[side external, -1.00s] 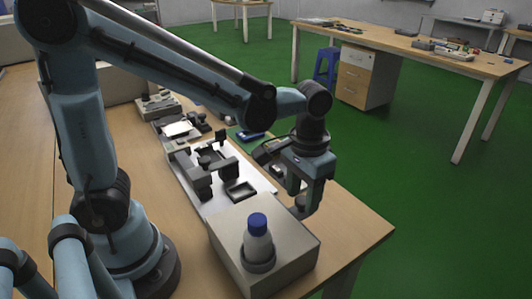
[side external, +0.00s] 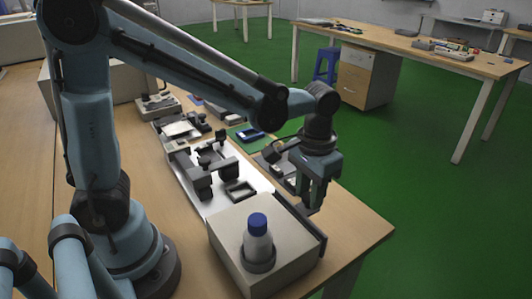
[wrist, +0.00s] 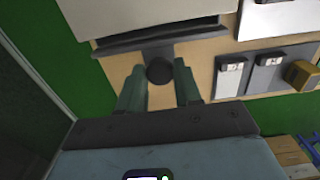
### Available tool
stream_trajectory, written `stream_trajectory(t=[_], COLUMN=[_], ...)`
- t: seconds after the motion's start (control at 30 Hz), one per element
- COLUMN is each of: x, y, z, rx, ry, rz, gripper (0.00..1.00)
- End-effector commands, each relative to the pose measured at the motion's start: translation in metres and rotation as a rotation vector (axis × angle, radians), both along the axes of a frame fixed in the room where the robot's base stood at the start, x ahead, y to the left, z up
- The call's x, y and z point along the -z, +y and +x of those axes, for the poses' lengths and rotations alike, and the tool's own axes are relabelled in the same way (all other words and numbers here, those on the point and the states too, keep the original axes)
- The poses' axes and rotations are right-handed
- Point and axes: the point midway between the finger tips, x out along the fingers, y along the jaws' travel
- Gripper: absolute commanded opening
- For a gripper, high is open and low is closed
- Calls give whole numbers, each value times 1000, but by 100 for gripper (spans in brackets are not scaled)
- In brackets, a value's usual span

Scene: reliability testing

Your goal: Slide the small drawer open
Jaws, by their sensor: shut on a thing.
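The small drawer is in a light grey box (side external: 235,235) on the near end of the table. Its dark front panel (side external: 318,240) stands a little out from the box's right side. In the wrist view the dark front panel (wrist: 130,42) shows with a narrow dark gap between it and the box (wrist: 140,12). A round dark knob (wrist: 160,70) sticks out from the panel's middle. My gripper (side external: 308,207) is beside the panel, pointing down. In the wrist view its fingers (wrist: 161,77) are shut on the knob. The drawer's inside is mostly hidden.
Beyond the table's right edge is open green floor (side external: 400,200).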

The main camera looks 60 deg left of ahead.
Motion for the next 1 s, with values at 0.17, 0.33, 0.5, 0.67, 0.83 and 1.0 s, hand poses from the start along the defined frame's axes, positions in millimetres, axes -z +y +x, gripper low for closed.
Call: stream_trajectory(t=[0.17, 0.33, 0.5, 0.67, 0.83, 1.0], x=[0, 0, 0, 0, 0, 0], y=[0, 0, 0, 0, 0, 0], z=[16, 30, 43, 56, 70, 84], rx=[1, 0, 0, 0, 1, 1], ry=[-1, -1, -1, -1, -1, -1], rz=[-1, -1, -1, -1, -2, -2], gripper=[19, 19, 19, 19, 19, 19])
